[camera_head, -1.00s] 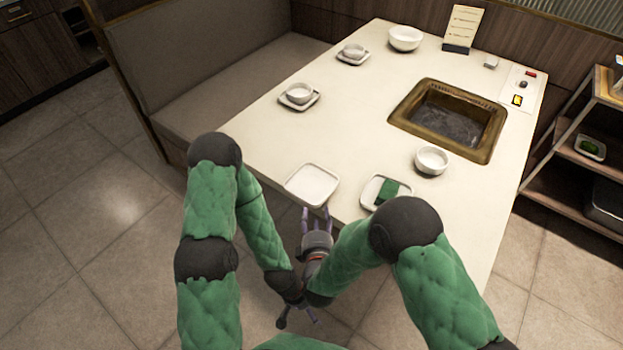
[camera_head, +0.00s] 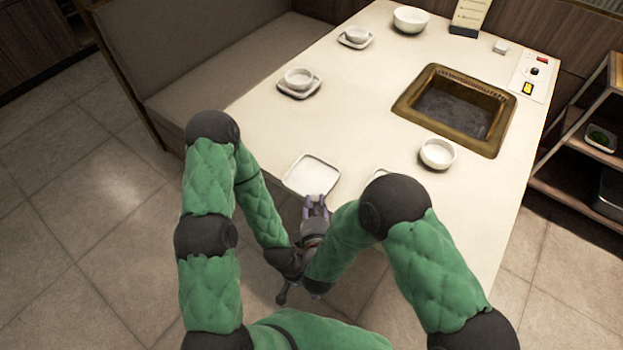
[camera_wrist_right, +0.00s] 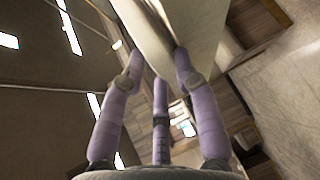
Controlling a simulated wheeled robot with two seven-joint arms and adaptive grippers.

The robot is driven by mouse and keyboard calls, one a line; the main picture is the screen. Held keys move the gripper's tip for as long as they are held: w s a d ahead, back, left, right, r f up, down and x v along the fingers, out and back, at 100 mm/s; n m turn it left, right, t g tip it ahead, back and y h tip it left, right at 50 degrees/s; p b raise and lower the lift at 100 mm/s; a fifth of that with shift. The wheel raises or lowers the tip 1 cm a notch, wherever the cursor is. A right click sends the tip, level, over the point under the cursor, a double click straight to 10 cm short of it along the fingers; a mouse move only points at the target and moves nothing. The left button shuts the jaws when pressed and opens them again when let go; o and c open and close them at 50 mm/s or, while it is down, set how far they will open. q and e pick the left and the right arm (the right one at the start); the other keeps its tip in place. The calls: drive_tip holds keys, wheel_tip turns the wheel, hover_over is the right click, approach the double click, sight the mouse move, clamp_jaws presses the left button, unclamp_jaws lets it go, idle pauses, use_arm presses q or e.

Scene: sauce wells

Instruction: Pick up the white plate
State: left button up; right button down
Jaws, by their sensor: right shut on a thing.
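The white plate (camera_head: 312,174) is a square, shallow dish at the near left edge of the white table in the head view. My right gripper (camera_head: 317,200) is at its near rim and is shut on it. In the right wrist view, the purple fingers (camera_wrist_right: 155,65) meet a pale edge at the top; which part is plate and which is table is hard to tell. The plate looks about level with the tabletop; I cannot tell whether it touches it. My left arm comes down beside the right forearm, and its gripper is mostly hidden.
A small white bowl (camera_head: 437,153) stands right of the plate, near the sunken grill (camera_head: 456,107). Another plate (camera_head: 380,175) is mostly hidden behind my right arm. A bowl on a saucer (camera_head: 299,80) sits farther back. The table (camera_head: 365,120) is clear in the middle.

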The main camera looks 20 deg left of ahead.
drive_tip(key=shift+f, duration=0.1)
drive_tip(key=shift+r+p, duration=0.3)
drive_tip(key=shift+r, duration=0.15)
drive_tip(key=d+r+p, duration=0.6)
drive_tip(key=d+r, duration=0.6)
drive_tip(key=d, duration=0.2)
